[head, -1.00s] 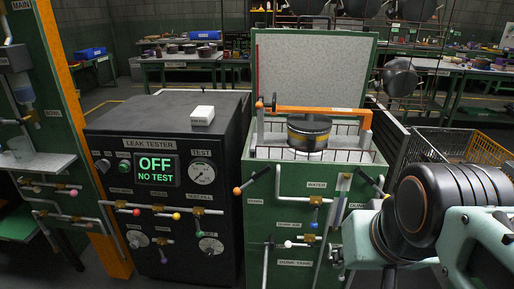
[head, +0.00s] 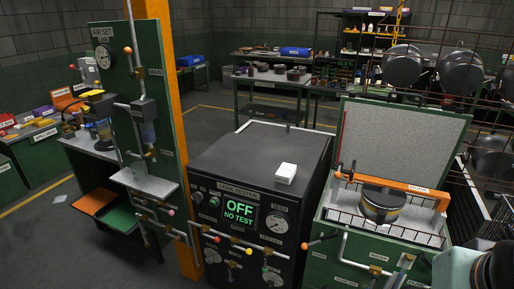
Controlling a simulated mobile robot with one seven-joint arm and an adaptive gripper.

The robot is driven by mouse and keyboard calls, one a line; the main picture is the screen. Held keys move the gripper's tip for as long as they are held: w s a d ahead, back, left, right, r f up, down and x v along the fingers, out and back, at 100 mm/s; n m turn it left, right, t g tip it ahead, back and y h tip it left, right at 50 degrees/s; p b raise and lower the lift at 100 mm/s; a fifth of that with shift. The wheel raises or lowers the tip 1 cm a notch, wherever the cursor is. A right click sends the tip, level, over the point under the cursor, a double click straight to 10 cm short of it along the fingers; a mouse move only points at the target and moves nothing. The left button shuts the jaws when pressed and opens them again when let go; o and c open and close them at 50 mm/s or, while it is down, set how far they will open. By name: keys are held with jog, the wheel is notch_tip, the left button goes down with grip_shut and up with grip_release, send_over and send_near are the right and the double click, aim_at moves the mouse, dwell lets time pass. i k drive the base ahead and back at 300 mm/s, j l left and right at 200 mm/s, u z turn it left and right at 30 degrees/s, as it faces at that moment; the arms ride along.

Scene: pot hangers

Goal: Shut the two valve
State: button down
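Several small valves show, and I cannot tell which two the task means. On the black leak tester (head: 262,160), a pipe along the front carries brass valves with small coloured ball handles, among them a red ball (head: 217,240) and a yellow ball (head: 249,251). An orange-tipped lever (head: 305,246) sits at the left edge of the green tank (head: 328,215). A brass valve (head: 376,270) is on the tank's front pipe. The green air-set panel (head: 111,75) carries more valves, one with a pink ball (head: 171,212). My gripper is out of view; only part of my arm shows at bottom right.
The tester display (head: 239,211) reads OFF, NO TEST. A white box (head: 286,173) lies on the tester. A round pot (head: 382,203) sits in the open tank under an orange bar (head: 395,187). An orange post (head: 175,120) stands beside the panel.

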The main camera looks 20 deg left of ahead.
aim_at(143, 201)
jog(key=i+j, duration=0.1)
jog(key=j, duration=1.5)
jog(key=i+j, duration=0.15)
jog(key=j, duration=0.65)
jog(key=i+j, duration=0.1)
jog(key=j, duration=1.5)
jog(key=i+j, duration=0.15)
jog(key=j, duration=0.65)
